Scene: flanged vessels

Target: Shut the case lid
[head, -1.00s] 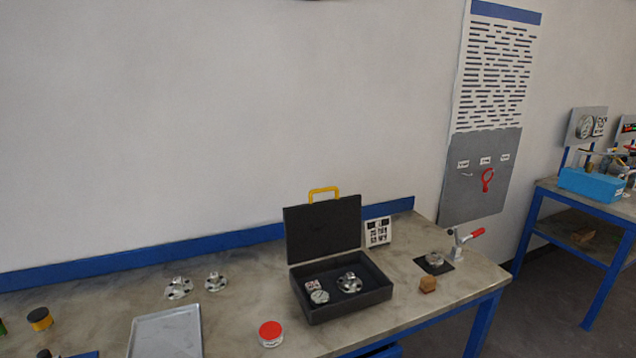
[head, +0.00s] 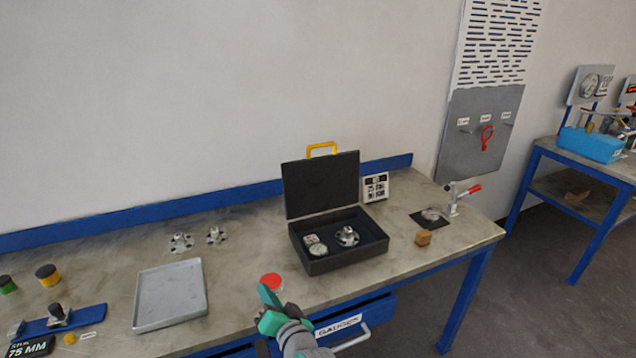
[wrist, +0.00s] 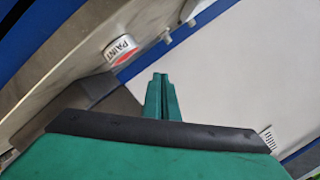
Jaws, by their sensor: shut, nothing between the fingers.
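The black case (head: 343,242) stands open on the bench in the head view. Its lid (head: 320,184) is upright at the back, with a yellow handle (head: 322,149) on its top edge. Inside the case are a flanged metal part (head: 347,236) and small round and square items (head: 316,246). My green gripper (head: 268,293) is at the bench's front edge, left of and in front of the case, apart from it. Its fingers are together and empty. In the wrist view the closed fingers (wrist: 160,90) point at the wall; the lid is not clearly seen there.
A red-topped tin (head: 271,281) is right behind my gripper; it also shows in the wrist view (wrist: 121,48). A grey tray (head: 170,295) lies to the left. A white card (head: 375,187) stands beside the lid.

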